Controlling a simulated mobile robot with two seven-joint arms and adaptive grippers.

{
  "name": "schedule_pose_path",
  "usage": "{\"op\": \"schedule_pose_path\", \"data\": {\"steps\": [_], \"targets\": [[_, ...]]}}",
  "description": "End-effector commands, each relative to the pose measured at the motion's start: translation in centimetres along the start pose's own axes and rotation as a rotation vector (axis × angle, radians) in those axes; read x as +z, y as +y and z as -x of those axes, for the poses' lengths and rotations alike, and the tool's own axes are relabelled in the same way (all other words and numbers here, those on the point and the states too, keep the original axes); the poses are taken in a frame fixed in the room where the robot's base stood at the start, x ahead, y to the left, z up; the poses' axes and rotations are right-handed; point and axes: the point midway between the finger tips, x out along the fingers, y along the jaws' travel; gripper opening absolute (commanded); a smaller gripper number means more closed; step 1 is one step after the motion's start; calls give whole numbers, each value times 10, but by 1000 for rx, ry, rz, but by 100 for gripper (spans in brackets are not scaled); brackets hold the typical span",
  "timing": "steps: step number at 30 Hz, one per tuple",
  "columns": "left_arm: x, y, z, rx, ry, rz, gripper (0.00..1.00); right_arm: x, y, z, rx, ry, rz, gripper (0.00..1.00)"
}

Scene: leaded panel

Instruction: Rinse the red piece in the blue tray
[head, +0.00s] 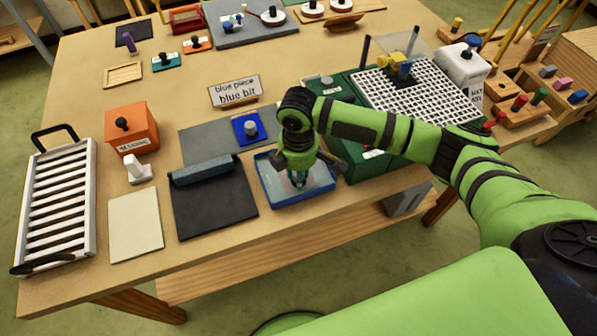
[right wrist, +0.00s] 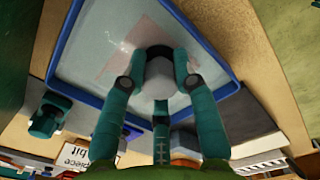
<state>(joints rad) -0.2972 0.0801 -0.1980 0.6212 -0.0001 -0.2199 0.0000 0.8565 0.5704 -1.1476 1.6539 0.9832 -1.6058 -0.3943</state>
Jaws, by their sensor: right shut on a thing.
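The blue tray (head: 302,197) sits near the table's front edge, with a pale, shiny inside; its blue rim also shows in the right wrist view (right wrist: 63,45). My right gripper (head: 298,180) points down into the tray. In the right wrist view its fingers (right wrist: 160,62) are shut on a round grey knob (right wrist: 160,77). A pale pinkish-red flat piece (right wrist: 112,60) shows beneath and beside the knob, inside the tray, looking washed out. The gripper hides most of it in the head view. How deep it sits I cannot tell. My left gripper is not in view.
Left of the tray lie a dark mat (head: 215,205) with a roll and a cream pad (head: 135,225). A blue piece with a grey knob (head: 249,128) is just behind. A green box (head: 352,165) stands close on the right, and a sign (head: 235,91) stands farther back.

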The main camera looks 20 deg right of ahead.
Motion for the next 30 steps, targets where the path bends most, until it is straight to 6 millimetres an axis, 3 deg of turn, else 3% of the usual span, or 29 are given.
{"op": "schedule_pose_path", "data": {"steps": [30], "targets": [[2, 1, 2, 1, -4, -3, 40, 1, 0, -5, 0, 1, -1, 0]]}}
